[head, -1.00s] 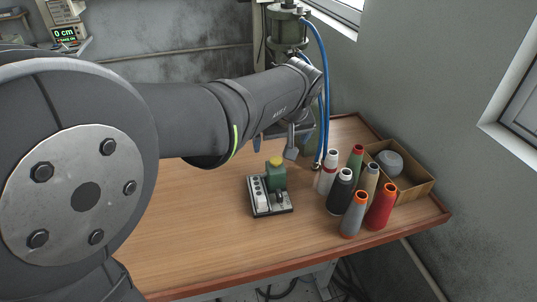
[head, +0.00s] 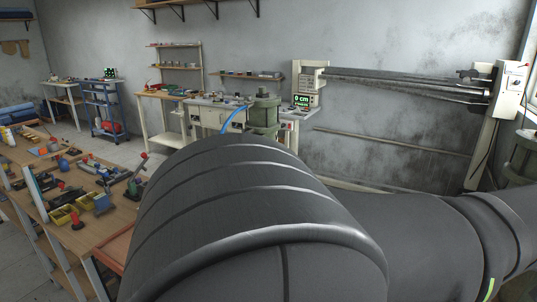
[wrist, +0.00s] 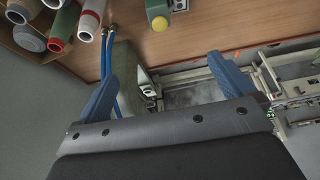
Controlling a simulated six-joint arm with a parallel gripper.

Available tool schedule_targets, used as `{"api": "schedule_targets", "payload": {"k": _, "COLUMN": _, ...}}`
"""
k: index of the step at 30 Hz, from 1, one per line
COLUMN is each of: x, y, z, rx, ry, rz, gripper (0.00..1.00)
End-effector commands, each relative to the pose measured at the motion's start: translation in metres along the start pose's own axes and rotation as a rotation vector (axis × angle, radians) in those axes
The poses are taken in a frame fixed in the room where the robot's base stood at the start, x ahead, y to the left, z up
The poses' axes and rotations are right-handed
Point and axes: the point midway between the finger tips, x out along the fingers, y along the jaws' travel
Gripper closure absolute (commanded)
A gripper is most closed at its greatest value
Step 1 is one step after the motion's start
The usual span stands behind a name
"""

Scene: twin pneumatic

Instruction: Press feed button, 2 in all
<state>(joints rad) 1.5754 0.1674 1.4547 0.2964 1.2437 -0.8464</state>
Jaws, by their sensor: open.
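A green button box (wrist: 158,8) with a round yellow button (wrist: 159,23) shows at the top of the wrist view, on the wooden table. I take it for the feed button, though no label is readable. My gripper (wrist: 163,60) is open and empty, its two blue fingers wide apart. In the wrist view the button lies above the gap between the fingers, apart from them. In the head view neither gripper nor button shows; my arm fills the lower middle.
Blue hoses (wrist: 107,60) run beside the left finger. Machine rails (wrist: 195,80) lie between and beyond the fingers. The head view shows a tool-covered bench (head: 90,180) at left.

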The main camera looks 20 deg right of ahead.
Motion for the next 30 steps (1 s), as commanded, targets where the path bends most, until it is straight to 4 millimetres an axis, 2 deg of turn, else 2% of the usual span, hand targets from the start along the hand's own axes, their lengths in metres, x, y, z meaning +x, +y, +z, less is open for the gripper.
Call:
{"api": "schedule_targets", "payload": {"k": 1, "x": 0.0002, "y": -0.0001, "z": 0.0, "rx": 0.0, "ry": 0.0, "rz": 0.0, "gripper": 0.12}}
{"api": "schedule_targets", "payload": {"k": 2, "x": 0.0002, "y": -0.0001, "z": 0.0, "rx": 0.0, "ry": 0.0, "rz": 0.0, "gripper": 0.18}}
{"api": "schedule_targets", "payload": {"k": 12, "x": 0.0005, "y": -0.0001, "z": 0.0, "rx": 0.0, "ry": 0.0, "rz": 0.0, "gripper": 0.84}}
{"api": "schedule_targets", "payload": {"k": 15, "x": 0.0005, "y": -0.0001, "z": 0.0, "rx": 0.0, "ry": 0.0, "rz": 0.0, "gripper": 1.0}}
{"api": "schedule_targets", "payload": {"k": 30, "x": 0.0005, "y": -0.0001, "z": 0.0, "rx": 0.0, "ry": 0.0, "rz": 0.0, "gripper": 1.0}}
